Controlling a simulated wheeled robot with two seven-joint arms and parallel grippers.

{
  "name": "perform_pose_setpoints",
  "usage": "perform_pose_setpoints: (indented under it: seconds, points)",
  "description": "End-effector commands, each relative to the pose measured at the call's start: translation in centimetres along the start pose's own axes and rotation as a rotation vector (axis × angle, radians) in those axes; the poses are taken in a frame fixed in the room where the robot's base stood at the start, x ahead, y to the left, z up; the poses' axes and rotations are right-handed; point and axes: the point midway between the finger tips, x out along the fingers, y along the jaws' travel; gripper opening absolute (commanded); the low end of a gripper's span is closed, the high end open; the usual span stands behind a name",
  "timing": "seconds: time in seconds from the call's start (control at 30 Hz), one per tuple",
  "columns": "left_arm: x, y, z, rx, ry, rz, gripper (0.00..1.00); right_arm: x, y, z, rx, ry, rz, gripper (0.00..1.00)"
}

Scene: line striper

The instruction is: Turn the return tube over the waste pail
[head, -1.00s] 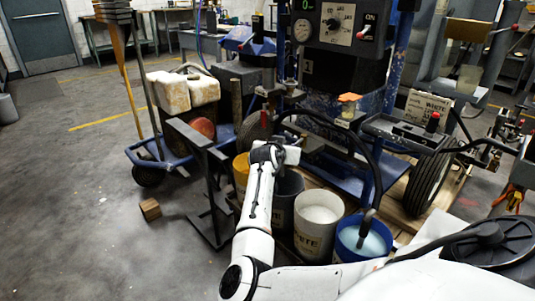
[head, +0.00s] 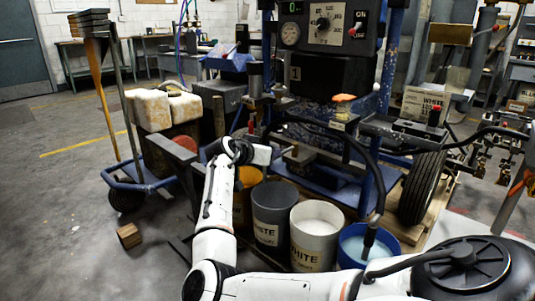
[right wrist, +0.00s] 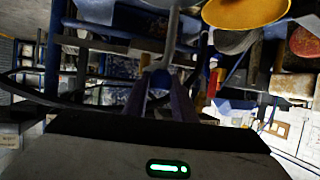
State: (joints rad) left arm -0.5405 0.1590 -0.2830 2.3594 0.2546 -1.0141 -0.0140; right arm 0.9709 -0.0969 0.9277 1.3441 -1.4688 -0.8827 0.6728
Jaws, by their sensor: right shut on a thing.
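My right gripper (head: 264,155) is over the pails at the front of the striper, above the orange-yellow pail (head: 248,178) and the dark grey pail (head: 274,215). In the right wrist view my right gripper (right wrist: 160,88) is shut on the end of a grey tube (right wrist: 172,38), which looks like the return tube. The tube is hard to make out in the head view. A yellow pail (right wrist: 245,12) shows near it in the wrist view. I cannot tell which pail is the waste pail. My left gripper is not in view.
A white pail (head: 316,240) and a blue pail (head: 352,248) of pale liquid, with a black hose (head: 379,190) dipping in, stand to the right. The striper's wheel (head: 424,187) is beyond.

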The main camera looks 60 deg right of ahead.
Motion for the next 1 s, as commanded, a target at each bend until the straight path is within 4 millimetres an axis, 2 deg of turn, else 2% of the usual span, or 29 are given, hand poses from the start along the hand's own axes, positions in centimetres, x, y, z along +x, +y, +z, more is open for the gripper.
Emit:
perform_pose_setpoints:
  seconds: [0.17, 0.2, 0.3, 0.67, 0.83, 1.0]
  points:
    - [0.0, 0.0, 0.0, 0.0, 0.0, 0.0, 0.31, 0.3, 0.5, -0.4, 0.001, 0.007, 0.011, 0.0]
    - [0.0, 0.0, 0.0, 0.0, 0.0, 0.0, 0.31, 0.3, 0.6, -0.4, 0.001, 0.007, 0.011, 0.28]
    - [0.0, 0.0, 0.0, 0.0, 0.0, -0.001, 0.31, 0.2, 0.5, -0.3, 0.0, 0.006, 0.009, 0.43]
    - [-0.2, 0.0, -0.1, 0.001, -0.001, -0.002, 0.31, -0.4, 0.1, -0.2, -0.001, 0.003, 0.003, 0.43]
    - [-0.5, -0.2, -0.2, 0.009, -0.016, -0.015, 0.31, -3.1, 0.1, -0.3, -0.001, 0.003, 0.001, 0.43]
    - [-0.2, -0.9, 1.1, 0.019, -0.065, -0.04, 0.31, -6.5, 0.2, -0.3, 0.0, 0.003, 0.003, 0.43]
